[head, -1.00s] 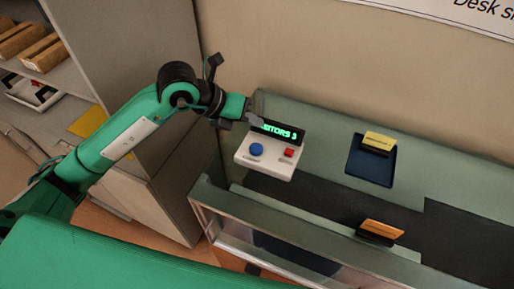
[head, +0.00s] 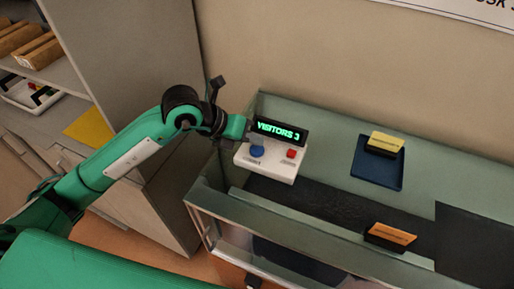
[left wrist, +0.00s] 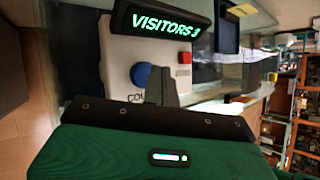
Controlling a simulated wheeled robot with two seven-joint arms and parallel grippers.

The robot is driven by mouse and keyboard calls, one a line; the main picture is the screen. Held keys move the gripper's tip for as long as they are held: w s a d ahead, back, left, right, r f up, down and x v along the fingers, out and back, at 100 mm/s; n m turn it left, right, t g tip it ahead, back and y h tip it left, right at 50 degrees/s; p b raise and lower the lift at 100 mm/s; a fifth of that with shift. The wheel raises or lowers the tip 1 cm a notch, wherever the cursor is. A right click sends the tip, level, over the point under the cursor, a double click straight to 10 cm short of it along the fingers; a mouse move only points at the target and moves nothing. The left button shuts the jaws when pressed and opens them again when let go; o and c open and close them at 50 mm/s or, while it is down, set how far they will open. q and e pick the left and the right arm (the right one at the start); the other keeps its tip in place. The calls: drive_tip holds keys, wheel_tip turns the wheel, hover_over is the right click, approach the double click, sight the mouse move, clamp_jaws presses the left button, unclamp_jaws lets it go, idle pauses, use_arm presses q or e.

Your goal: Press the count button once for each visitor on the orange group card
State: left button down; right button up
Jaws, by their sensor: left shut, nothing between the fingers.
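The counter box (head: 270,165) is white, with a blue button (head: 257,151), a red button (head: 291,153) and a black display (head: 279,130) reading "VISITORS 3" in green. The box also shows in the left wrist view (left wrist: 122,50), with its blue button (left wrist: 140,74) partly beside my fingers. My left gripper (head: 254,140) is shut and empty, its tips close to the blue button; I cannot tell whether they touch it. The orange card (head: 391,234) stands in a dark holder near the counter's front edge; its print is too small to read. My right gripper is out of view.
A yellow card (head: 386,141) stands on a dark blue tray (head: 376,175) to the right of the box. The green counter has a dark strip and a glass front (head: 260,220). A shelf cabinet (head: 150,80) stands at the left.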

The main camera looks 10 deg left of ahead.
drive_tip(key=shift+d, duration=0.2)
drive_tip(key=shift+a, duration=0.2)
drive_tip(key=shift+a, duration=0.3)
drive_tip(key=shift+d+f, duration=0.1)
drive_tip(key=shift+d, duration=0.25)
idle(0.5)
use_arm(q)
drive_tip(key=shift+f+b, duration=0.45)
drive_tip(key=shift+b, duration=0.15)
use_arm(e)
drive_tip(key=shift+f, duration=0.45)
use_arm(q)
drive_tip(key=shift+f, duration=0.15)
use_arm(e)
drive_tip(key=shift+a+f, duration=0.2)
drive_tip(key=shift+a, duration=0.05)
